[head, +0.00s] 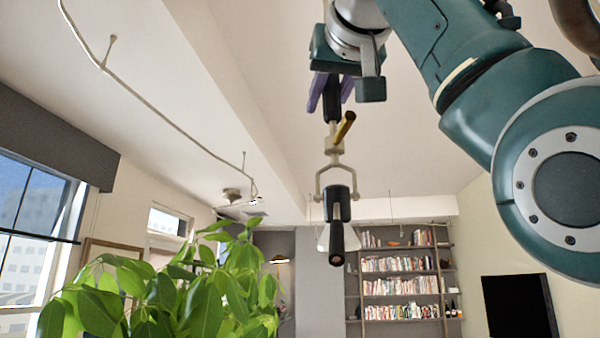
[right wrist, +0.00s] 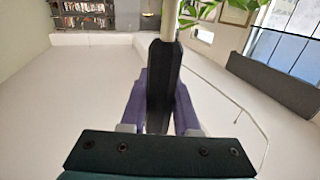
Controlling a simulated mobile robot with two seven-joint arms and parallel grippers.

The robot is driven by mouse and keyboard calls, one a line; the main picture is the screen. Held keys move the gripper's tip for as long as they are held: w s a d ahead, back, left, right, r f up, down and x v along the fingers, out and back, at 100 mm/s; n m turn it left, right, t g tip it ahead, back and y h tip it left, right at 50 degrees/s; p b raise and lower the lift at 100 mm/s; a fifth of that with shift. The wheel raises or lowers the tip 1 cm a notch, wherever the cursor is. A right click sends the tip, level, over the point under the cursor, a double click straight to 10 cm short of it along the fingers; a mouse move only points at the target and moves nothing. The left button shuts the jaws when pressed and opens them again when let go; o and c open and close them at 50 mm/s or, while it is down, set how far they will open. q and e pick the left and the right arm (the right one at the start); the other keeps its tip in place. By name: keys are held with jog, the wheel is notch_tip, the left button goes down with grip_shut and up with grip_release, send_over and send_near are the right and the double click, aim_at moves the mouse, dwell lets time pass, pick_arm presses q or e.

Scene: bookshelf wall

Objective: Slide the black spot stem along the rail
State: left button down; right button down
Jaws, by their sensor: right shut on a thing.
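My right gripper (head: 331,98), with purple fingers, is high in the middle of the head view and is shut on the black stem (head: 332,112). In the right wrist view the black stem (right wrist: 160,82) stands between the two purple fingers. Below the gripper, a brass bar (head: 344,127) crosses a pale fitting. A pale forked yoke (head: 320,183) hangs under it with a black spot head (head: 337,215). I cannot tell whether the brass bar is the rail. My left gripper is not in view.
A leafy plant (head: 205,295) fills the lower left. A thin pale ceiling track (head: 165,118) runs along the left. A bookshelf (head: 400,262) stands at the back, and a dark panel (head: 518,308) is at the lower right. The air around the spot looks clear.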

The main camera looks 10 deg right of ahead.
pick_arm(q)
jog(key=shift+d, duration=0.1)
pick_arm(e)
jog(key=shift+d, duration=0.25)
jog(key=c, duration=0.6)
grip_release()
jog(key=shift+a, duration=0.1)
jog(key=shift+c, duration=0.2)
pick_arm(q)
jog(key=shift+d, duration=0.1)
